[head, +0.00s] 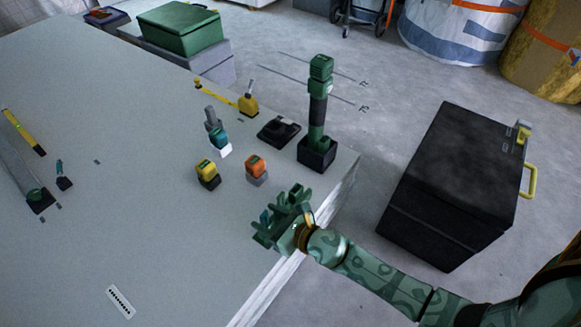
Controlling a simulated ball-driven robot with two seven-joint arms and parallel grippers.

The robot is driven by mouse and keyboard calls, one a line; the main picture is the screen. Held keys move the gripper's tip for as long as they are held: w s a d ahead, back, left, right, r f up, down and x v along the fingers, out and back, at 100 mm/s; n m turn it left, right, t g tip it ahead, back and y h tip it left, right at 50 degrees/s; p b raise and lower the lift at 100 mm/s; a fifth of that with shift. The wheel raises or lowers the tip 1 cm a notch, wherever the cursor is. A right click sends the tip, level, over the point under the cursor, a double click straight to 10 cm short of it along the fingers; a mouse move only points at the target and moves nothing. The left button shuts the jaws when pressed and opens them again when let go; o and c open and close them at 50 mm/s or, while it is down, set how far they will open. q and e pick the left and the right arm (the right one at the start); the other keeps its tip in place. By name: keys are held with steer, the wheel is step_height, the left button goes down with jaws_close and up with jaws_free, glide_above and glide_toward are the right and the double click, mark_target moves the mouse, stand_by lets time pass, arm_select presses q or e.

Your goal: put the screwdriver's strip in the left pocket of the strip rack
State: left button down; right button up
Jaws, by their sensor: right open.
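My right gripper (268,229) is open, above the near right part of the grey panel (150,235), close to its right edge. No thing shows clearly between its fingers. A small white strip (120,302) with a row of black marks lies flat at the bottom left, well away from the gripper. I cannot tell whether it is the screwdriver's strip. A small teal-handled tool (62,176), perhaps the screwdriver, is on the left with a dark block. I cannot make out a strip rack with pockets. My left gripper is out of view.
Teal, yellow (206,170) and orange (256,166) topped blocks stand beyond my gripper. A tall green-and-black tool (318,108) stands at the far right corner. A yellow tape measure (248,104) lies farther back. A black case (455,180) is on the floor.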

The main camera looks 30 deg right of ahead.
steer(key=shift+s+d+r, duration=0.15)
steer(key=shift+s, duration=0.25)
steer(key=b+v, duration=0.2)
steer(key=v, duration=1.3)
steer(key=s+d+f+m+g+h+p, duration=0.2)
steer(key=s+d+m+g+h+p, duration=0.15)
steer(key=s+m+p, duration=0.45)
steer(key=s+d+f+m+g+h+p, duration=0.2)
steer(key=s+d+m+p, duration=0.35)
steer(key=m+p, duration=0.45)
arm_select(q)
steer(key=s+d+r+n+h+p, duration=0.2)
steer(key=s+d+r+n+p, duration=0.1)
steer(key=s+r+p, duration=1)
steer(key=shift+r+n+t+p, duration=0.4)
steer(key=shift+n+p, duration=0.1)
steer(key=shift+p, duration=0.2)
arm_select(e)
steer(key=s+a+m+g, duration=0.3)
steer(key=s+m, duration=0.6)
steer(key=s, duration=0.7)
steer(key=s+a+m+g, duration=0.4)
steer(key=s+m, duration=0.5)
steer(key=s, duration=0.8)
steer(key=shift+s+g, duration=0.25)
steer(key=shift+g, duration=0.4)
